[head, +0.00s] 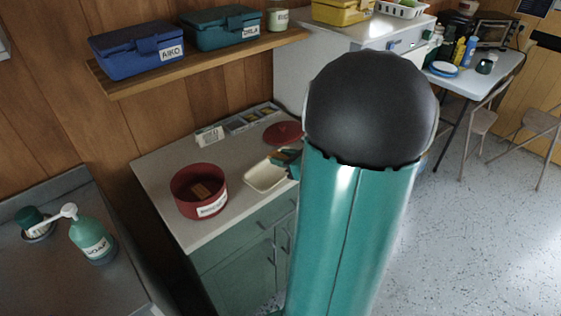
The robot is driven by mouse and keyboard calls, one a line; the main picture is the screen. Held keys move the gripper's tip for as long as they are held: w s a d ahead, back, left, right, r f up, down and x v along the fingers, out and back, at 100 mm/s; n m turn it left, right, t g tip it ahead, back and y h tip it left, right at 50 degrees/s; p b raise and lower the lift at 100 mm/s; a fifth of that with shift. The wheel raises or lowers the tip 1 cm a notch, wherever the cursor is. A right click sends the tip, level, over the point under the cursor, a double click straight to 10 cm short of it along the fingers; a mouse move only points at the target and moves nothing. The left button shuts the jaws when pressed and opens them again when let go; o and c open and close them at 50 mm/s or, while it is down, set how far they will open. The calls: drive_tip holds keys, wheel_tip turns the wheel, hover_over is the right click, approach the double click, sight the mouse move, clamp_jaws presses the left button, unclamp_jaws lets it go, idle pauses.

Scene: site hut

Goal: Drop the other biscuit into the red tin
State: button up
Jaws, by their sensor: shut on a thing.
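The red tin (183,206) stands open on the counter, with a white label on its front. A brown biscuit (202,190) lies inside it. A shallow cream tray (262,180) sits to the right of the tin, and no biscuit shows on its visible part. My gripper (284,160) is just over the tray's back right edge, small in view and partly hidden by my arm. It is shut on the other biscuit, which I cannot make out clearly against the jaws.
A red lid (283,132) lies behind the tray. A divided grey box (250,118) and a small labelled packet (209,136) stand at the counter's back. A shelf (200,62) with blue and teal boxes hangs above. A soap bottle (91,238) stands at left.

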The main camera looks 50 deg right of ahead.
drive_tip(key=s+a+r, duration=0.3)
drive_tip(key=s+a, duration=0.1)
drive_tip(key=s, duration=0.3)
drive_tip(key=shift+s+a+r, duration=0.2)
drive_tip(key=shift+a+r, duration=0.15)
